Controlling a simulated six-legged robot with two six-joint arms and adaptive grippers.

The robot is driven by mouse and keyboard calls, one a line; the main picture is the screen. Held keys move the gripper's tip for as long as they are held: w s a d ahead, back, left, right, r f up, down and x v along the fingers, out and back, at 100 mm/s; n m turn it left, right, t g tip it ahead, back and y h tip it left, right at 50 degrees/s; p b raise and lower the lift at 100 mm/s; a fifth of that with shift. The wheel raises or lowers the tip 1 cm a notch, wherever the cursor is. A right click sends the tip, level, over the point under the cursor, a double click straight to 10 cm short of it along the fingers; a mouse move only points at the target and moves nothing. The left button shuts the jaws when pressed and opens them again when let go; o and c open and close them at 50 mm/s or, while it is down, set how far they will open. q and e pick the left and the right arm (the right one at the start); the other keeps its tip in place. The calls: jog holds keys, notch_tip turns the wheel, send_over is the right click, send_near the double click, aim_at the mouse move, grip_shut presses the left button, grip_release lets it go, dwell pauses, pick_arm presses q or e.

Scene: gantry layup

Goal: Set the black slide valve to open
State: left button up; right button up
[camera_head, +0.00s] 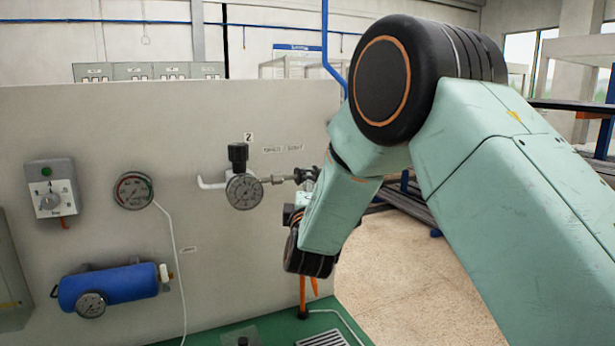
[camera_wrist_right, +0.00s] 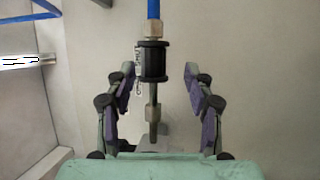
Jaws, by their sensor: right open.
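The black slide valve (camera_wrist_right: 153,62) shows in the right wrist view as a short black ribbed sleeve. It stands upright between metal fittings, with a blue tube above it and a metal stem below. My right gripper (camera_wrist_right: 159,75) is open, with one finger on each side of the valve and a visible gap on both sides. In the head view I cannot make out the valve, and my right arm covers much of the panel's right end. My left gripper is not in view.
The pale panel (camera_head: 100,130) carries a gauge with a black knob (camera_head: 243,190), a second gauge (camera_head: 133,190), a grey switch box (camera_head: 52,188) and a blue cylinder (camera_head: 108,287). A pipe runs right toward my arm. Open floor (camera_head: 400,270) lies right of the panel.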

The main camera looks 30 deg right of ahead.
jog(key=x, duration=0.3)
jog(key=p+x, duration=0.1)
jog(key=x, duration=0.1)
jog(key=shift+d+r, duration=0.1)
jog(key=shift+r, duration=0.2)
jog(key=shift+w+d, duration=0.1)
jog(key=shift+w, duration=0.25)
jog(key=shift+s+a+r, duration=0.35)
jog(key=shift+s, duration=0.15)
jog(key=shift+c, duration=0.3)
jog(key=shift+d, duration=0.1)
jog(key=shift+c, duration=0.8)
jog(key=shift+w+d+f, duration=0.2)
jog(key=shift+w+f, duration=0.1)
jog(key=shift+c, duration=1.4)
jog(key=shift+a+f, duration=0.1)
grip_shut()
